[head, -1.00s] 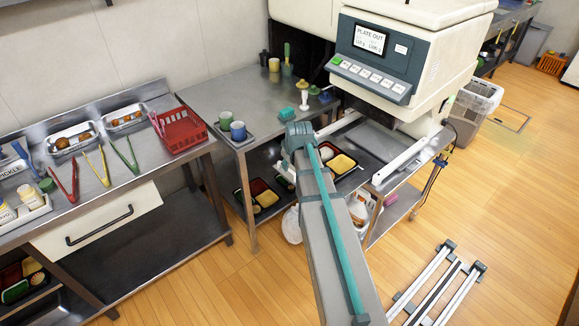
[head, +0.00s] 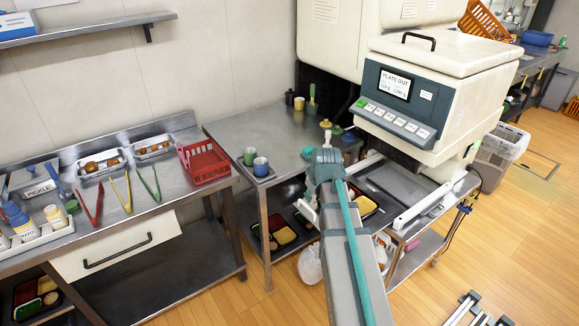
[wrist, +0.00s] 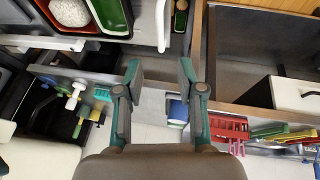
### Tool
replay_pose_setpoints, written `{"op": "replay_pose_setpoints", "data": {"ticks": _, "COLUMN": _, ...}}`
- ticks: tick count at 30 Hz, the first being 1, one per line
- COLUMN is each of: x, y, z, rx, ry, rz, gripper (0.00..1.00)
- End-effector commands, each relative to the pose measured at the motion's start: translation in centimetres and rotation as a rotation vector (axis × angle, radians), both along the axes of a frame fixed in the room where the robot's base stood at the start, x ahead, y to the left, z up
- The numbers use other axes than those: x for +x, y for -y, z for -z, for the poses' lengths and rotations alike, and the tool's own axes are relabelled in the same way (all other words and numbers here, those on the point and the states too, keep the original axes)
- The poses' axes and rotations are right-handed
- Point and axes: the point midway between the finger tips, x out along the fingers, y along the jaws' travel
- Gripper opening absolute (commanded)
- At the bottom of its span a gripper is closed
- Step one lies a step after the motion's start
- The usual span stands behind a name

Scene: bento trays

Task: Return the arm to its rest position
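My arm (head: 345,235) reaches up the middle of the head view toward the gap between the worktable and the machine. My gripper (wrist: 160,75) shows in the wrist view. Its two fingers stand well apart with nothing between them, so it is open and empty. In the head view the gripper itself is hidden or cannot be made out behind the arm. In the wrist view a bento tray (wrist: 100,32) with a white rounded food lies at the upper left, apart from the fingers.
A red basket (head: 205,165) and tongs (head: 95,200) lie on the left counter. Floor (head: 235,305) shows at the front.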

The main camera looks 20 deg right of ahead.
Motion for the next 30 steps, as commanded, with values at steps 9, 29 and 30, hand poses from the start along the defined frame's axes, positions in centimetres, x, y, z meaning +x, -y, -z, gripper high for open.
{"op": "replay_pose_setpoints", "data": {"ticks": 9, "x": -1.2, "y": -0.2, "z": 1.6, "rx": 0.074, "ry": -0.005, "rz": 0.173, "gripper": 0.38}}
{"op": "replay_pose_setpoints", "data": {"ticks": 29, "x": -15.7, "y": -9.1, "z": 26.2, "rx": 0.177, "ry": -0.428, "rz": 0.392, "gripper": 0.38}}
{"op": "replay_pose_setpoints", "data": {"ticks": 30, "x": -17.0, "y": -9.7, "z": 27.4, "rx": 0.176, "ry": -0.456, "rz": 0.397, "gripper": 0.38}}
